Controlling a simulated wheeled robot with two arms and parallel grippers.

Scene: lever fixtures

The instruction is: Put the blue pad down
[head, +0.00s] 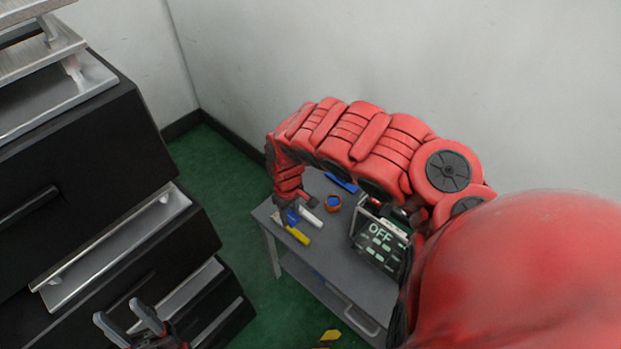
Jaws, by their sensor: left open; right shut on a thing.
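My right gripper (284,213) is over the left end of the grey table, at the end of the long red arm. It is shut on a small blue thing, which I take to be the blue pad (292,217). The gripper mostly hides the pad, and I cannot tell whether it touches the table top. My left gripper (129,322) is open and empty at the bottom left, in front of the black drawers and away from the table.
The grey table (330,262) carries a yellow piece (298,235), a white cylinder (311,217), an orange-rimmed round thing (333,203), a flat blue piece (341,182) and a box reading OFF (380,242). Black drawers (75,205) stand left. Green floor (222,178) lies between.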

